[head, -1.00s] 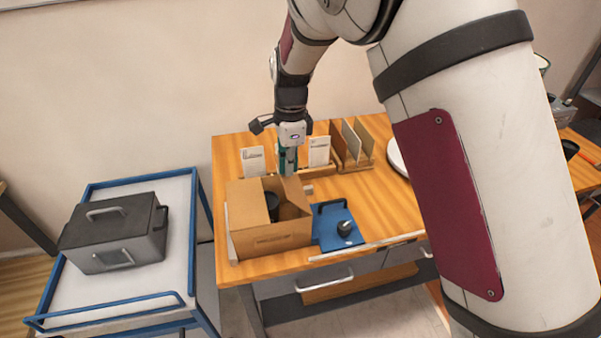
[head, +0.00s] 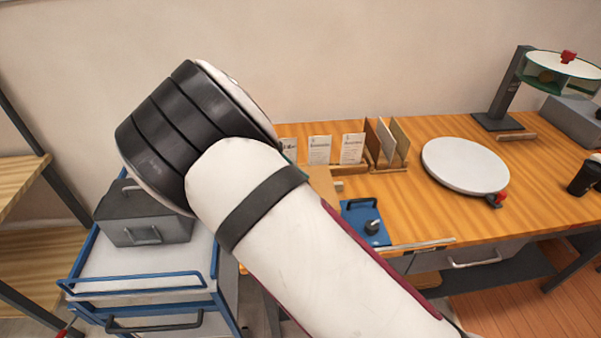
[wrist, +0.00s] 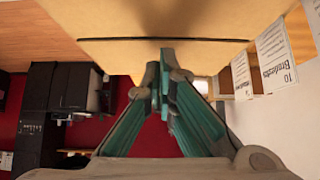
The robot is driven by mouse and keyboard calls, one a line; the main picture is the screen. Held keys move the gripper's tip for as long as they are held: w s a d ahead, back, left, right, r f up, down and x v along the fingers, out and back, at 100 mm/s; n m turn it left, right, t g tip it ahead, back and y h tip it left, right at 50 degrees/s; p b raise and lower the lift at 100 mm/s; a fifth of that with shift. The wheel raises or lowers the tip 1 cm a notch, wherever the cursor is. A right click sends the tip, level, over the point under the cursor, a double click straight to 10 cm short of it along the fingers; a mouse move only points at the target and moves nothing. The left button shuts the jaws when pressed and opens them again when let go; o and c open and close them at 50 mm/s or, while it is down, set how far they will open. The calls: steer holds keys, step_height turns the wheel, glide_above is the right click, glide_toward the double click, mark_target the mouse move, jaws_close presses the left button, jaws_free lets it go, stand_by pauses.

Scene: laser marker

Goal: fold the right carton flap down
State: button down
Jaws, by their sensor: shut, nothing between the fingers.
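The carton is mostly hidden behind my arm in the head view; a small tan part of the carton (head: 322,185) shows at the arm's edge. In the wrist view cardboard (wrist: 165,20) fills the top, with a dark straight seam across it. I cannot tell which part of it is the right flap. My gripper (wrist: 165,80) is shut and empty, its teal fingers together close to the cardboard's near edge. I cannot tell whether the tips touch it. My gripper is hidden in the head view.
Several white cards (head: 319,150) stand at the back of the wooden table, beside a rack of upright panels (head: 386,143). A blue plate with a handle (head: 364,223) lies near the front. A white round disc (head: 465,166) is to the right. A grey case (head: 146,218) sits on the blue-framed cart.

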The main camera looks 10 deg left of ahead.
steer(key=shift+a+f+h, duration=0.15)
steer(key=shift+f+h, duration=0.15)
steer(key=shift+h, duration=0.1)
steer(key=shift+r, duration=0.15)
stand_by(0.4)
